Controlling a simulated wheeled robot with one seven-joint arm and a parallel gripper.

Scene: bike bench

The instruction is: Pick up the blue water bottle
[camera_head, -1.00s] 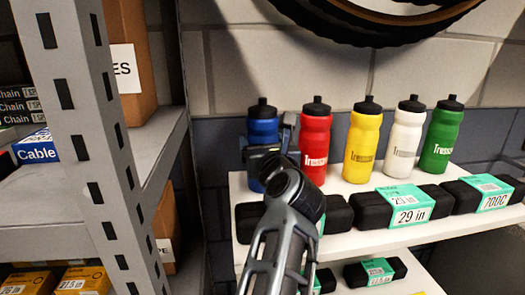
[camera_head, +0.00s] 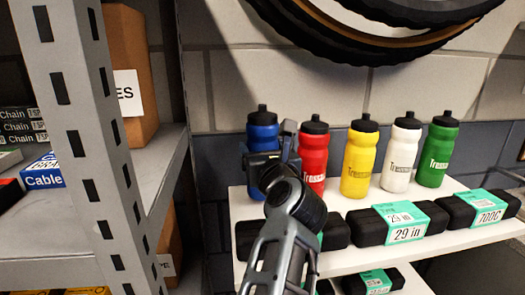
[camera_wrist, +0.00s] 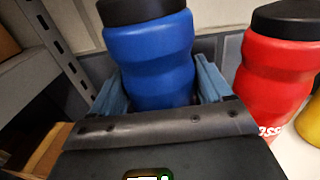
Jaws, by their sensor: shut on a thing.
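The blue water bottle (camera_head: 262,134) has a black cap and stands upright at the left end of the bottle row. My gripper (camera_head: 270,160) is in front of it and hides much of its lower part. In the wrist view the blue bottle (camera_wrist: 150,58) fills the space between the two fingers of my gripper (camera_wrist: 160,88), and they are shut on it. Its base is hidden, so I cannot tell whether it touches the shelf.
A red bottle (camera_head: 313,157) stands close on the right, then yellow (camera_head: 359,163), white (camera_head: 401,158) and green (camera_head: 437,157) ones. Black boxes with green labels line the front of the white shelf (camera_head: 340,205). A grey rack post (camera_head: 85,140) stands at the left.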

